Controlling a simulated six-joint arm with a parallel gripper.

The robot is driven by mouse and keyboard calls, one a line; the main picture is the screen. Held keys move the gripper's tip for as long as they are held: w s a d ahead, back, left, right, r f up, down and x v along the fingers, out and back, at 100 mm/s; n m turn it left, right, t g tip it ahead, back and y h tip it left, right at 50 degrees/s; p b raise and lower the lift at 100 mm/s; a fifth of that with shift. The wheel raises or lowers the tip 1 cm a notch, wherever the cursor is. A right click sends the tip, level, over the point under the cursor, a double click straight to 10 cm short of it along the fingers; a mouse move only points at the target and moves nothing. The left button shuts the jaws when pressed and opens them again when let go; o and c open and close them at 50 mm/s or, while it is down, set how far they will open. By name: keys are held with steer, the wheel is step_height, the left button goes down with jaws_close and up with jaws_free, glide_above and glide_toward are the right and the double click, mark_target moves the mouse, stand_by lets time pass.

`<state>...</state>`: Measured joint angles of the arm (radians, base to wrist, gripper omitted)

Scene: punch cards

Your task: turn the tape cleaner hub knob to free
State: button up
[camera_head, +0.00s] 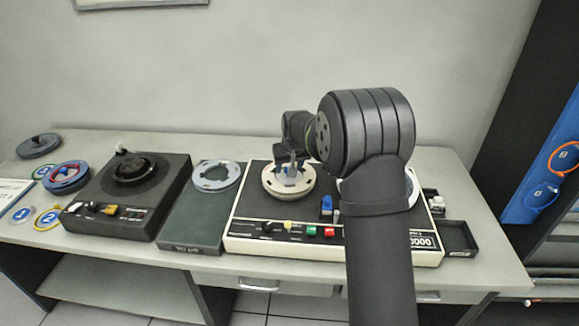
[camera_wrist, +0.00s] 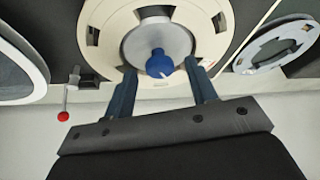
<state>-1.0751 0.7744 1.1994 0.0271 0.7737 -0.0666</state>
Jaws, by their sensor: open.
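The tape cleaner (camera_head: 270,232) is the black-topped machine with a cream frame in the middle of the table. A cream reel (camera_head: 270,184) sits on its left hub. In the wrist view, the reel (camera_wrist: 98,18) surrounds a grey round hub (camera_wrist: 180,38) with a blue knob (camera_wrist: 158,60) at its centre. The knob has a small white mark on it. My gripper (camera_head: 291,166) is over this hub, pointing down. In the wrist view my open gripper (camera_wrist: 160,72) has one finger on each side of the knob, with gaps showing between fingers and knob.
A second reel (camera_head: 411,186) on the right of the cleaner is mostly hidden by my arm. Green and red buttons (camera_head: 320,231) line the cleaner's front. A grey reel (camera_head: 215,176) and a black machine (camera_head: 140,190) stand to the left. A lever with a red ball (camera_wrist: 63,116) is near the reel.

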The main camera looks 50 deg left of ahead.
steer(key=shift+f, duration=0.15)
steer(key=shift+c, duration=0.2)
steer(key=c, duration=0.9)
steer(key=shift+n, duration=0.3)
steer(key=n+g, duration=0.1)
steer(key=n, duration=0.3)
steer(key=n+g, duration=0.1)
steer(key=n, duration=0.1)
steer(key=shift+w+g, duration=0.3)
steer(key=shift+w, duration=0.05)
steer(key=n+g, duration=0.1)
steer(key=n, duration=0.2)
steer(key=shift+w+n, duration=0.1)
steer(key=shift+n, duration=0.3)
steer(key=shift+w+a+n+g+h, duration=0.1)
steer(key=shift+n+g+h, duration=0.5)
steer(key=shift+n, duration=1.1)
